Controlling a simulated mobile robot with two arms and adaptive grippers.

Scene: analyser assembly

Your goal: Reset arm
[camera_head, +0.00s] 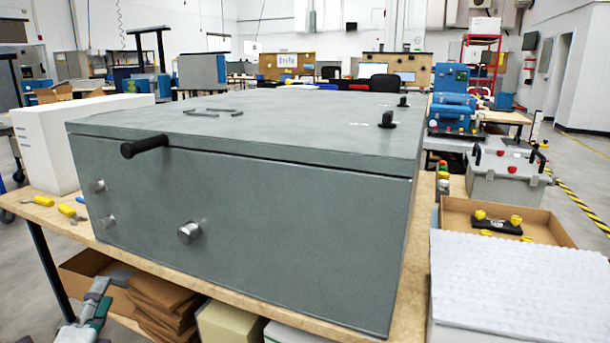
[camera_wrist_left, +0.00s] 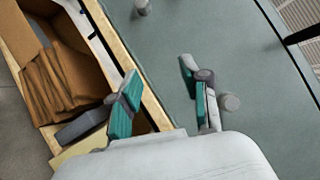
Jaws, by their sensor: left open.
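A large grey-green analyser box (camera_head: 270,215) sits on the wooden table, with its lid closed. A black handle (camera_head: 144,146) sticks out of its front, and metal knobs (camera_head: 190,232) are on the front panel. My left gripper (camera_head: 97,298) is at the bottom left, below the tabletop level in the picture. In the left wrist view my left gripper (camera_wrist_left: 160,78) has its two teal-padded fingers spread apart with nothing between them. The grey front panel (camera_wrist_left: 235,70) and a metal knob (camera_wrist_left: 229,102) lie beyond the fingers. My right gripper is not in view.
The wooden table edge (camera_head: 60,228) runs below the box, with yellow-handled tools (camera_head: 70,212) at left. Cardboard pieces (camera_head: 165,300) are stacked beneath it. An open cardboard box (camera_head: 555,232) and a white textured surface (camera_head: 520,290) are at right. A white box (camera_head: 60,135) stands behind left.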

